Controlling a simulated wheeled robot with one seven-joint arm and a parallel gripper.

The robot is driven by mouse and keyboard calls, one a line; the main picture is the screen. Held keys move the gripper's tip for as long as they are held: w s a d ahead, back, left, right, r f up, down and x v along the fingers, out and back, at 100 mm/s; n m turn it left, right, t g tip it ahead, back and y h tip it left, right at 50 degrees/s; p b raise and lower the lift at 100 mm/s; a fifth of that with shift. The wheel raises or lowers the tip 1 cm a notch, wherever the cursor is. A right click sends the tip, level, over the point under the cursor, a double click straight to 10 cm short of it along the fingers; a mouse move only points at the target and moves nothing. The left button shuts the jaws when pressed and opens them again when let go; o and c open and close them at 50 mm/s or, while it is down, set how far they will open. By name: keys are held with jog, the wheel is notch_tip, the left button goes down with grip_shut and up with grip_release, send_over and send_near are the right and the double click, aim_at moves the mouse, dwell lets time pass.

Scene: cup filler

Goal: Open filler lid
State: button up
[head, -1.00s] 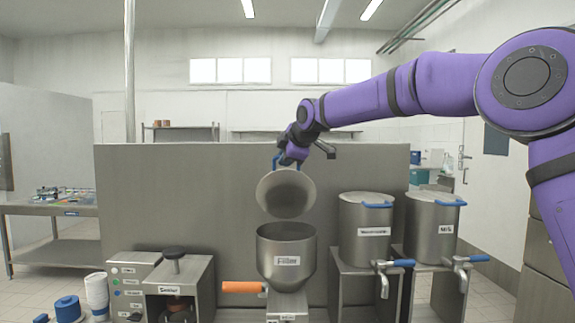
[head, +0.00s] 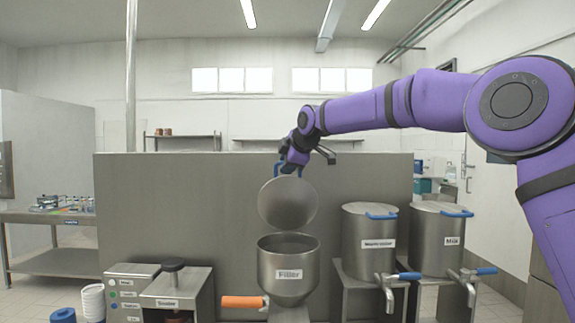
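The filler (head: 289,289) is a metal hopper with a "Filler" label and an orange handle (head: 242,302) at its left. Its round metal lid (head: 288,204) stands steeply raised above and behind the hopper mouth, which is uncovered. A blue handle (head: 277,170) shows at the lid's top edge. My gripper (head: 289,168) is at that handle, reached by my purple arm from the right. The fingers are small and partly hidden, so I cannot tell whether they are closed around the handle.
Two lidded metal pots, one labelled Milk (head: 440,238) and another beside it (head: 370,240), stand to the right with blue-handled taps. A sealer (head: 175,290) and white cups (head: 93,301) are at the left. A grey panel (head: 180,215) stands behind.

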jog(key=shift+o, duration=0.2)
jog(key=v, duration=1.1)
dwell(0.4)
jog(key=s+d+f+m+g+h, duration=0.1)
jog(key=s+d+f+m, duration=0.5)
jog(key=s, duration=0.8)
jog(key=s+d+f+m+g+h, duration=0.1)
jog(key=s+d+f+m, duration=0.6)
jog(key=s, duration=0.8)
jog(key=s+d+f+m+g+h, duration=0.1)
jog(key=s+d+f+m+h, duration=0.2)
jog(key=s+d+f+m, duration=0.4)
jog(key=s+d+f, duration=0.2)
jog(key=s+d, duration=0.3)
jog(key=s, duration=0.3)
jog(key=shift+s+f+g, duration=0.2)
jog(key=shift+f+g, duration=0.05)
jog(key=shift+g, duration=0.15)
